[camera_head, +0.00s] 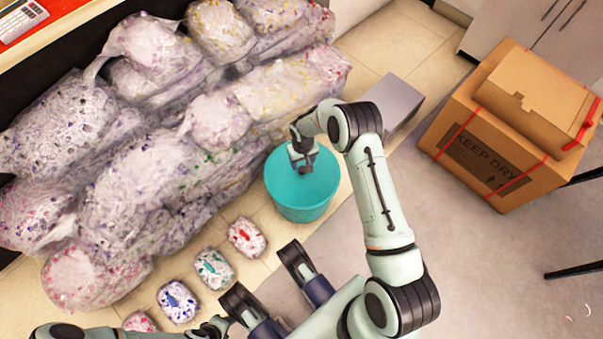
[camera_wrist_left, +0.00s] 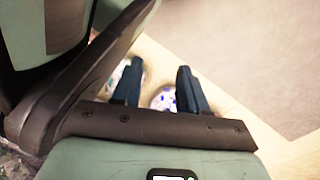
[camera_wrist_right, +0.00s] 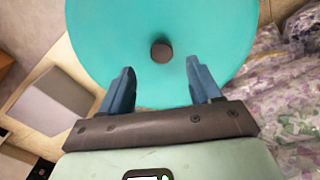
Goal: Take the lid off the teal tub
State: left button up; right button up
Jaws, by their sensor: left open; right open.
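The teal tub (camera_head: 300,212) stands on the tiled floor beside the heap of bags, with its teal lid (camera_head: 282,178) on top. In the right wrist view the lid (camera_wrist_right: 215,35) fills the upper middle, with a round dark knob (camera_wrist_right: 161,52) at its centre. My right gripper (camera_head: 303,165) is over the lid, open and empty. Its fingertips (camera_wrist_right: 159,66) sit to either side of the knob in that view, not closed on it. My left gripper (camera_wrist_left: 158,75) is open and empty, low over the floor by small bags, at the bottom of the head view.
Clear bags of coloured shreds (camera_head: 150,140) are heaped left of the tub. Several small bags (camera_head: 213,268) lie on the floor in front. A grey box (camera_head: 392,105) stands behind the tub, and cardboard boxes (camera_head: 500,140) stand at right. Floor between is free.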

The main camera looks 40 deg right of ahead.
aim_at(302, 169)
jog(key=shift+w+a+f+b, duration=0.1)
jog(key=shift+f+b, duration=1)
jog(key=shift+f, duration=1.7)
pick_arm(q)
jog(key=shift+g, duration=0.8)
jog(key=s, duration=0.1)
jog(key=s+f, duration=0.1)
jog(key=s, duration=0.1)
jog(key=s+f, duration=0.1)
jog(key=shift+s+a, duration=0.15)
jog(key=shift+a, duration=0.1)
pick_arm(e)
grip_shut()
